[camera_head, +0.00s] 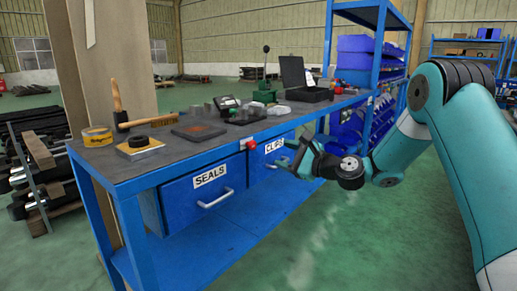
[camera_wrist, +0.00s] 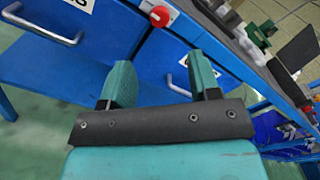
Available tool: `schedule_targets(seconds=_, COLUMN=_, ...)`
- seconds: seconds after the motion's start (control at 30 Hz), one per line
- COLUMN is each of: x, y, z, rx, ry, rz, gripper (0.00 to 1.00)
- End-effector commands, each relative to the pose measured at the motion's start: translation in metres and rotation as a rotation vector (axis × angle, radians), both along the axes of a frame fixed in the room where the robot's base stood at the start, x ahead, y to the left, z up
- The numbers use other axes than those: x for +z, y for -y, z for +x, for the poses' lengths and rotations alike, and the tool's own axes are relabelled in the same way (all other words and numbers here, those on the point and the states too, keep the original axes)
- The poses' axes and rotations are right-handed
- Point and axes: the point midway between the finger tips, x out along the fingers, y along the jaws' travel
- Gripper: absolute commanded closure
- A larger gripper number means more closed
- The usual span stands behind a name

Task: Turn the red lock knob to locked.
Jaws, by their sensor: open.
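The red lock knob (camera_head: 250,144) sits on the blue front rail of the workbench, between the drawer marked SEALS and the one marked with a partly hidden label. In the wrist view the red knob (camera_wrist: 160,15) is near the top edge, with a pale plate behind it. The way its pointer faces is too small to tell. My gripper (camera_head: 293,155) is in front of the bench, right of the knob and apart from it. In the wrist view my gripper (camera_wrist: 160,77) has its two fingers spread with nothing between them, and the knob lies beyond their tips.
The SEALS drawer (camera_head: 190,198) and the second drawer (camera_head: 267,160) have protruding handles. The bench top (camera_head: 112,157) carries a hammer (camera_head: 119,105), yellow tape (camera_head: 97,136), a black case (camera_head: 306,93) and other tools. A blue shelf rack (camera_head: 370,18) stands behind. Floor before the bench is clear.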

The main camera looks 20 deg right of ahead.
Motion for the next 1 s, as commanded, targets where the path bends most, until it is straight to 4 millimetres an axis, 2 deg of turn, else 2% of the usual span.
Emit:
schedule_targets(seconds=0.2, x=0.000, y=-0.032, z=0.040, rx=0.004, ry=0.004, rz=-0.002, gripper=0.44)
schedule_targets(seconds=0.4, x=0.000, y=-0.051, z=0.068, rx=0.002, ry=0.002, rz=-0.002, gripper=0.44)
schedule_targets(seconds=0.6, x=0.000, y=-0.060, z=0.081, rx=0.001, ry=0.001, rz=-0.001, gripper=0.44)
schedule_targets(seconds=0.9, x=0.000, y=-0.060, z=0.082, rx=-0.001, ry=0.000, rz=-0.001, gripper=0.44)
schedule_targets(seconds=1.0, x=0.000, y=-0.060, z=0.082, rx=-0.001, ry=0.000, rz=-0.001, gripper=0.67)
